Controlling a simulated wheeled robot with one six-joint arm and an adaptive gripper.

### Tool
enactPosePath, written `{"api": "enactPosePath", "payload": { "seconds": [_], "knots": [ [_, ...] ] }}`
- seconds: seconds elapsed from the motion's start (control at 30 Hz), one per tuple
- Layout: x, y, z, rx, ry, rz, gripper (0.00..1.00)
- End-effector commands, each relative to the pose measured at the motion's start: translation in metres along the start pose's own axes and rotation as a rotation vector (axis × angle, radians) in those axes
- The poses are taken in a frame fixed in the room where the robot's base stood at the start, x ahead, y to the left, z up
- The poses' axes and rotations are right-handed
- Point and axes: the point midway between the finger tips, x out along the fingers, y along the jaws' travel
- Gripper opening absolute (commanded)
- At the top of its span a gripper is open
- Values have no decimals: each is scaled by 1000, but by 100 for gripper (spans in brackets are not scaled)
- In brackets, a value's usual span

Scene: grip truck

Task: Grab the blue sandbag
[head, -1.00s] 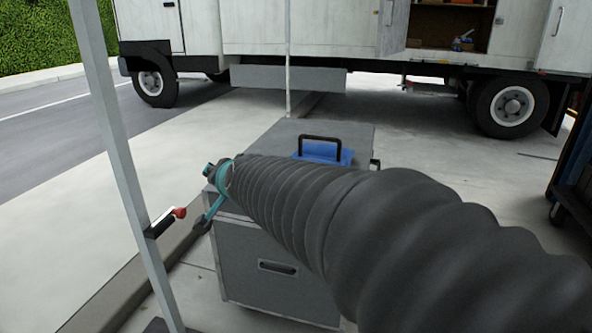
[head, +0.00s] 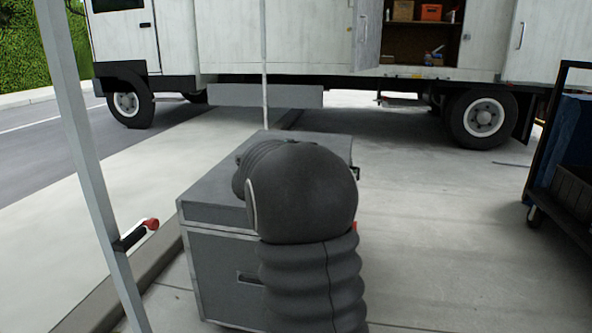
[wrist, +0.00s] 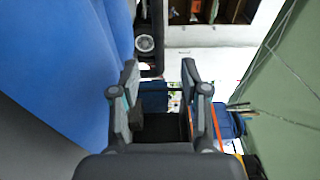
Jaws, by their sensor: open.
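In the head view my arm covers the spot on the grey case (head: 215,213) where the blue sandbag with its black handle lay; the sandbag is hidden there now. My gripper is also hidden behind the arm in that view. In the wrist view my gripper (wrist: 160,68) is open, its two dark fingers apart with nothing held between them. A large smooth blue surface (wrist: 55,60) fills the left side, close to the camera and left of the fingers. I cannot tell for sure whether it is the sandbag.
A white truck (head: 230,40) with an open compartment (head: 410,42) stands behind the case. A grey pole (head: 80,150) with a red-tipped handle rises at the left. A dark cart (head: 572,190) stands at the right. The pavement between case and cart is clear.

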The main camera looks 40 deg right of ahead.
Motion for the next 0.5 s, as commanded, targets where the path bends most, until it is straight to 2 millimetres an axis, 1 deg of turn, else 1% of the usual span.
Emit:
{"api": "enactPosePath", "payload": {
  "seconds": [0.03, 0.2, 0.4, 0.5],
  "knots": [
    [10, 1, -1, -1, 2, 1, 46],
    [32, 0, 0, -1, -1, 0, 46],
    [42, 0, 1, -2, -2, 0, 46],
    [54, 2, 2, -2, -2, 0, 46]
  ]
}}
